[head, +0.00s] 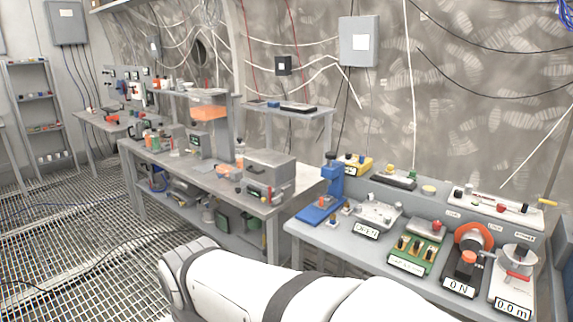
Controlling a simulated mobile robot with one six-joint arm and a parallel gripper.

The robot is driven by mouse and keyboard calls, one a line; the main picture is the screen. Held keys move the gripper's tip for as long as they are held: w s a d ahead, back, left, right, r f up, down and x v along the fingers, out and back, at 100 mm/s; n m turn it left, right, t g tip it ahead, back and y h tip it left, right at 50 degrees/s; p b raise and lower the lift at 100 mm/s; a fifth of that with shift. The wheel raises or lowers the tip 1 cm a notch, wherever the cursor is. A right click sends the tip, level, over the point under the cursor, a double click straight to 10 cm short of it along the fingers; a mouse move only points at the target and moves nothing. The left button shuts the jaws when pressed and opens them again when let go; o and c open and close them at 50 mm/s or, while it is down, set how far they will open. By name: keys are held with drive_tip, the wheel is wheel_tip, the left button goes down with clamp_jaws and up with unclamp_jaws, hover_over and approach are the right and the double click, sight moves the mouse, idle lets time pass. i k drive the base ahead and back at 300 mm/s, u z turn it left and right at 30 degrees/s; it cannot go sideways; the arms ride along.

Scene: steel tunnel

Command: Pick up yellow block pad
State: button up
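A yellow block-like item (357,165) with dark parts on top sits on the raised back ledge of the right-hand bench, behind the blue press-like stand (328,190). It is small in the picture, and I cannot tell for sure that it is the yellow block pad. A small pale yellow round piece (428,189) lies further right on the same ledge. My white arm crosses the bottom of the head view in front of the bench. My gripper is outside the picture.
The grey right-hand bench (312,236) carries a green board (412,254), a device with an orange ring (472,240) and a gauge labelled 0.0 m (512,290). A dark-grey device (395,180) stands right of the yellow item. A cluttered workbench (200,176) stands left; grated floor (60,240) is open.

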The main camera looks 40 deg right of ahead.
sight(389, 167)
drive_tip(key=z, duration=2)
drive_tip(key=i, duration=1.5)
drive_tip(key=z, duration=0.65)
